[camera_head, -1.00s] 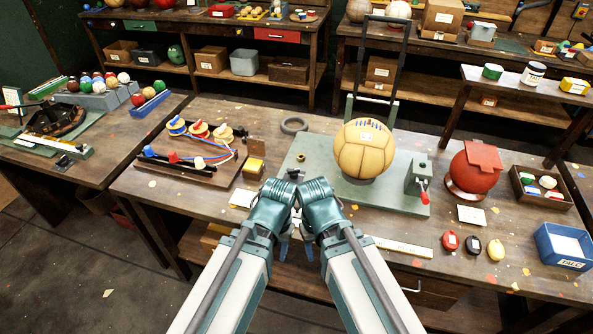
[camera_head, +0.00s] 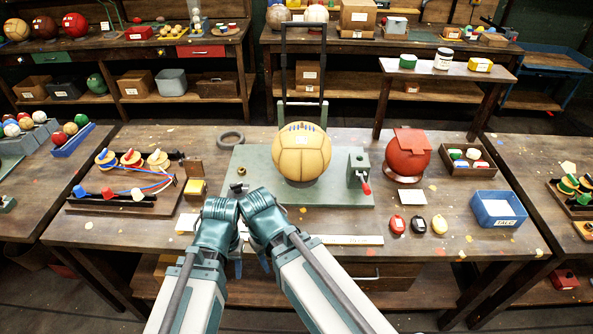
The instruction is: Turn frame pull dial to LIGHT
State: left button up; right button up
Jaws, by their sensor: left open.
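A tan leather ball (camera_head: 302,153) with blue lacing rests on a green base plate (camera_head: 340,195). A tall dark frame (camera_head: 283,75) stands behind the ball. A green block with a red handle (camera_head: 359,170) sits at the plate's right, and a small brass knob (camera_head: 241,170) at its left. I cannot tell which part is the pull dial, and no LIGHT mark is readable. My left gripper (camera_head: 238,266) is open, low in front of the table's front edge, mostly hidden by its wrist. My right gripper (camera_head: 264,263) is beside it, its fingers mostly hidden. Both are apart from the frame.
A red ball (camera_head: 407,152), a blue box (camera_head: 498,209) and several small coloured tins (camera_head: 418,225) are on the right. A rack with coloured discs (camera_head: 125,190) stands on the left. A white strip (camera_head: 345,240) lies along the front edge. A raised shelf (camera_head: 440,70) stands behind.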

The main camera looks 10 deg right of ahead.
aim_at(236, 187)
jog(key=i+j, duration=0.8)
jog(key=j, duration=0.1)
